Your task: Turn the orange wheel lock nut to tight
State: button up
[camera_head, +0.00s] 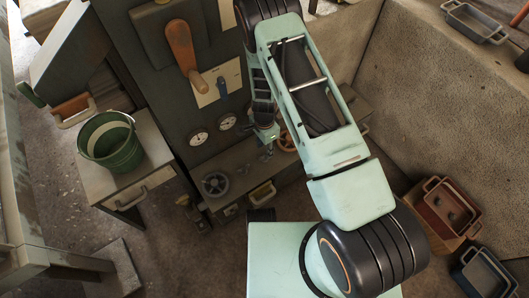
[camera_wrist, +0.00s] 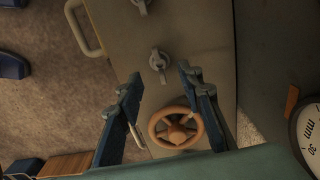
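The orange wheel (camera_wrist: 177,127) shows in the wrist view on a grey-brown panel, between my two blue fingers. It is partly visible in the head view (camera_head: 287,142), beside my arm. A grey knob or nut with a short handle (camera_wrist: 158,61) is on the same panel, just above the wheel in the wrist view. I cannot tell for sure whether it is the wheel's lock nut. My gripper (camera_wrist: 160,73) is open, its fingertips on either side of the grey knob in the picture. No contact is visible. In the head view my gripper (camera_head: 266,134) is small beside the panel.
A second grey knob (camera_wrist: 141,5) is at the wrist view's top edge. A gauge (camera_wrist: 311,138) is at its right. The head view shows a grey wheel (camera_head: 214,184), two gauges (camera_head: 199,137), an orange lever (camera_head: 181,48) and a green bucket (camera_head: 112,142) on a cabinet.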

notch_tip(320, 180, up, 7)
dwell(0.3)
jog(key=shift+f, duration=0.15)
dwell(0.3)
